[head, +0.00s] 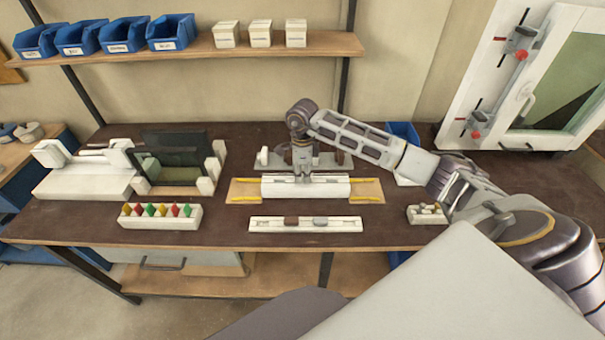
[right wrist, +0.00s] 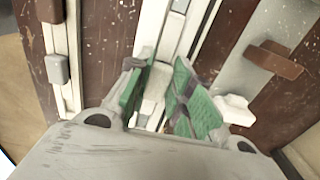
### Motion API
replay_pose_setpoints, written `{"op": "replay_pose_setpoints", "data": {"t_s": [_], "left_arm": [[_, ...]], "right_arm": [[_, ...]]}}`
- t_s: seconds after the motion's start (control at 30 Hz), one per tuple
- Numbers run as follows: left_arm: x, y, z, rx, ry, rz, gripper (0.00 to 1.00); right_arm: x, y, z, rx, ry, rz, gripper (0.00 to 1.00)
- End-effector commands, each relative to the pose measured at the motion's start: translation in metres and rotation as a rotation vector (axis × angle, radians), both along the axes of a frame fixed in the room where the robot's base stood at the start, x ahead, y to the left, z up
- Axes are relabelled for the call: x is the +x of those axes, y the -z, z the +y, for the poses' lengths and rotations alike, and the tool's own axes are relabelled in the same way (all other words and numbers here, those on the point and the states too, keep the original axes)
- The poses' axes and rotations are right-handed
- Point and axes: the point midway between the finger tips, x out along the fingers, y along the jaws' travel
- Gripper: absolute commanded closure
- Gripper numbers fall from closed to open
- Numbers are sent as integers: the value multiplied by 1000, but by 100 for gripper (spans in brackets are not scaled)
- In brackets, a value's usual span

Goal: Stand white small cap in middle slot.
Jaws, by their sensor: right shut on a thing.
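My right gripper (head: 303,174) reaches down over the white slotted profile (head: 330,187) on the wooden board. In the right wrist view its green-padded fingers (right wrist: 157,74) are shut on a small white piece, which looks like the white small cap (right wrist: 154,88). The cap is low over the profile's slot (right wrist: 175,35); I cannot tell whether it touches. In the head view the gripper hides the cap and the profile's middle. My left gripper is not in view.
A front white rail (head: 262,225) carries a brown piece (head: 291,221) and a grey piece (head: 320,221). A grey plate (right wrist: 243,77) behind holds a brown block (right wrist: 273,60) and a white piece (right wrist: 235,110). A box of coloured pegs (head: 160,217) stands left.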

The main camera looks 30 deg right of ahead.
Motion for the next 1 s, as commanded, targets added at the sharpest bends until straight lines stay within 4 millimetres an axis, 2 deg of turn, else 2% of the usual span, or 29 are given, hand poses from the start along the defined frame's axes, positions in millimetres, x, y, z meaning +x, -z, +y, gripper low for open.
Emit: {"op": "replay_pose_setpoints", "data": {"t_s": [0.17, 0.2, 0.4, 1.0], "left_arm": [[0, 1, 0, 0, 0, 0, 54], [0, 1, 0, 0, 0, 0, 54], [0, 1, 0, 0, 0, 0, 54], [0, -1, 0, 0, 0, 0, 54]], "right_arm": [[0, 1, 0, 0, 0, 0, 87], [0, 1, 0, 0, 0, 0, 77], [0, 1, 0, 0, 0, 0, 53], [0, -1, 0, 0, 0, 0, 53]]}}
